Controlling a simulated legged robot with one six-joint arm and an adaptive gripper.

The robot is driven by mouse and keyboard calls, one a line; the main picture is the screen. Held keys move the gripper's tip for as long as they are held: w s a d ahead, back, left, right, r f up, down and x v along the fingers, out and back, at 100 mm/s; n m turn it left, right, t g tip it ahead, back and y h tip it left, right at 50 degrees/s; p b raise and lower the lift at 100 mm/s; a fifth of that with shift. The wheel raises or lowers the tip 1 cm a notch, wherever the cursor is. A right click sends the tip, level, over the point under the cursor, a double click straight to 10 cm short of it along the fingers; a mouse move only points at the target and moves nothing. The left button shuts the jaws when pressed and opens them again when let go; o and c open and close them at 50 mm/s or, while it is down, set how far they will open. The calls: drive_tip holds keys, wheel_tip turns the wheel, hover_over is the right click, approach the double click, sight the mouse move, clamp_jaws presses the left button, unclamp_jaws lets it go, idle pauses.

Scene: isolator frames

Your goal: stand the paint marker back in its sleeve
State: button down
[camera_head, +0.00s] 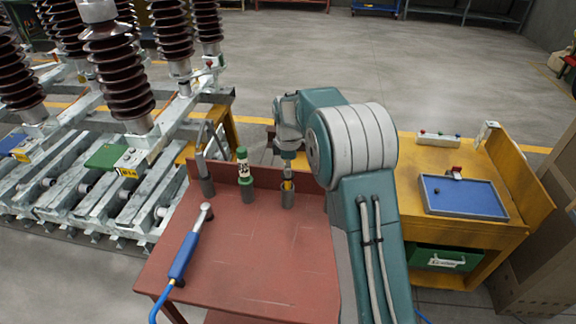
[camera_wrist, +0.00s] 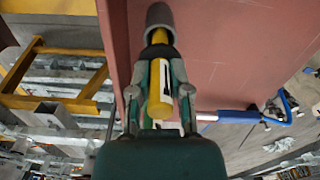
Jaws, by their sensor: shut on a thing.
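In the head view my gripper (camera_head: 288,158) points down over the right-hand grey sleeve (camera_head: 288,200) at the back of the red table. The marker (camera_head: 287,186) shows as a small yellow patch at the sleeve's mouth. In the wrist view its far end reaches into the opening of the sleeve (camera_wrist: 160,13). How deep it sits is hidden.
A green-and-white marker (camera_head: 244,166) stands in the middle sleeve, and a grey tool (camera_head: 201,167) in the left one. A hammer-like blue-handled tool (camera_head: 184,256) lies on the red table (camera_head: 255,270). A yellow bench (camera_head: 480,240) with a blue tray stands at right.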

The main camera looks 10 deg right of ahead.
drive_tip(key=shift+f, duration=2.1)
drive_tip(key=shift+c, duration=2.4)
unclamp_jaws()
wheel_tip(320, 180, up, 11)
drive_tip(key=shift+w+r, duration=0.1)
drive_tip(key=shift+r, duration=0.35)
